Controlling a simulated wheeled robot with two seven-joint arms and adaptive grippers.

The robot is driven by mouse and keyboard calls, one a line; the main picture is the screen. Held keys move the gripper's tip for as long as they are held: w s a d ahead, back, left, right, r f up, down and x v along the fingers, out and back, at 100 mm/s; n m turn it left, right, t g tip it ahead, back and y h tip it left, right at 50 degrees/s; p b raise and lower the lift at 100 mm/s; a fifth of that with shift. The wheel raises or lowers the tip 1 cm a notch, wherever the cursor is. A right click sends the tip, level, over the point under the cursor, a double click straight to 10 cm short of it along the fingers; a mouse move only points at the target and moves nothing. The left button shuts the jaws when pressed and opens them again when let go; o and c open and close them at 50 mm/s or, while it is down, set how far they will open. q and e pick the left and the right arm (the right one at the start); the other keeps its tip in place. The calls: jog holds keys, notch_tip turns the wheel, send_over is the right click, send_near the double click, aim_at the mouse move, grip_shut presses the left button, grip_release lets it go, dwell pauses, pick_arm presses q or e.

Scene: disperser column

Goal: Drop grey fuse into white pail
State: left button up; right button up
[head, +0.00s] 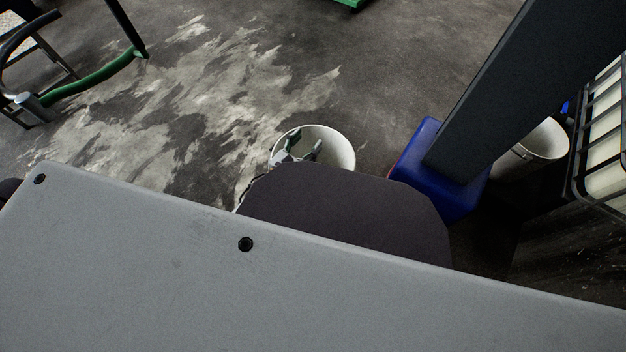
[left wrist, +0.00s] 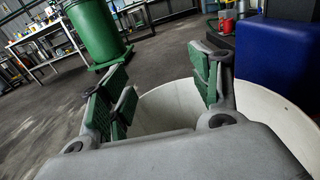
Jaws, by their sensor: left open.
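A white pail (head: 343,149) stands on the floor just past the grey panel. My left gripper (head: 302,150) is at its opening, partly hidden by my dark arm part. In the left wrist view the gripper (left wrist: 160,82) is open, its green-padded fingers spread with nothing between them. The pail's pale wall (left wrist: 278,112) curves behind and around the fingers there. I cannot make out the grey fuse in either view. The bottom of the pail is hidden. My right gripper is not in view.
A blue block (head: 432,150) at the foot of a dark post (head: 500,90) stands right of the pail. A second white pail (head: 545,141) is beyond it. A green bin (left wrist: 97,32) and workbench (left wrist: 42,42) show in the wrist view. Floor left of the pail is clear.

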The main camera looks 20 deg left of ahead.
pick_arm(q)
jog(key=v, duration=1.1)
dwell(0.3)
jog(key=shift+s+r, duration=0.1)
jog(key=shift+s, duration=0.05)
jog(key=shift+a, duration=0.1)
dwell(0.8)
